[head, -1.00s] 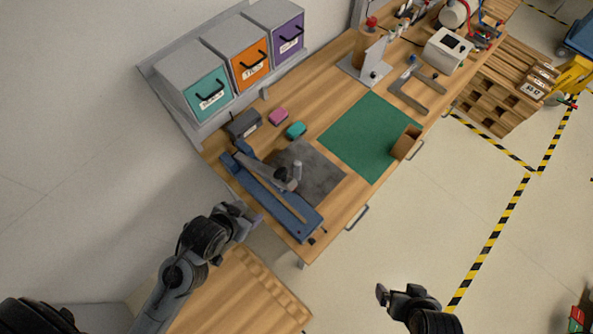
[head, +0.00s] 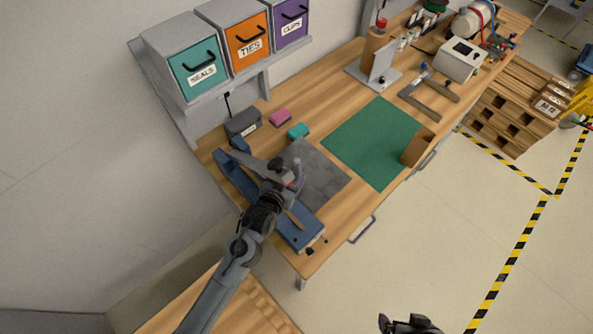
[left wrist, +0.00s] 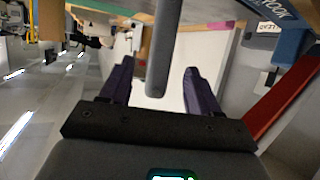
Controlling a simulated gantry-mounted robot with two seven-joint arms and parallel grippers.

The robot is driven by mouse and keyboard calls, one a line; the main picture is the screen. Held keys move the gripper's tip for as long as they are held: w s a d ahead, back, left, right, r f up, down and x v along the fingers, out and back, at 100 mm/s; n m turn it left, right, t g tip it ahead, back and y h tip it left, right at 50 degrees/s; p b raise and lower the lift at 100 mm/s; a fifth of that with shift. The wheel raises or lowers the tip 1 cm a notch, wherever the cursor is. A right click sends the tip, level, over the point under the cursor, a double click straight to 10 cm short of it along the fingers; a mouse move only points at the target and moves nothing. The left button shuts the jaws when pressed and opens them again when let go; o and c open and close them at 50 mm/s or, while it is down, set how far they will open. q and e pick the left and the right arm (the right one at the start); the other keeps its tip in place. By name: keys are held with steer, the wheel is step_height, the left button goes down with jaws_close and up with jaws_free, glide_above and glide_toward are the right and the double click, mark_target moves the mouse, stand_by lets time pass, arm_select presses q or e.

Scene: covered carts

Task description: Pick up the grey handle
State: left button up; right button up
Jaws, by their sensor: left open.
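The grey handle (left wrist: 163,45) is a rounded grey rod in the left wrist view. It reaches down from the top edge between my two purple fingers, with a gap on each side. My left gripper (left wrist: 159,70) is open around it. In the head view my left gripper (head: 287,177) is over the blue bench tool (head: 297,232) that bears the handle, and the arm hides much of that tool. My right gripper (head: 407,323) is at the bottom edge, partly cut off, over the floor and away from the bench.
Beside the tool lie a dark grey mat (head: 320,180), a dark box (head: 243,123), a pink block (head: 281,117) and a teal block (head: 298,131). A green mat (head: 370,140) bears a brown block (head: 417,148). Labelled bins (head: 200,65) stand on a shelf behind.

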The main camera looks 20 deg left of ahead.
arm_select(q)
steer(key=shift+p+x, duration=0.35)
steer(key=shift+x, duration=3.1)
arm_select(e)
steer(key=shift+r, duration=0.35)
arm_select(q)
steer(key=shift+s+f, duration=0.1)
steer(key=shift+c, duration=0.3)
jaws_close()
arm_select(e)
steer(key=shift+r, duration=0.1)
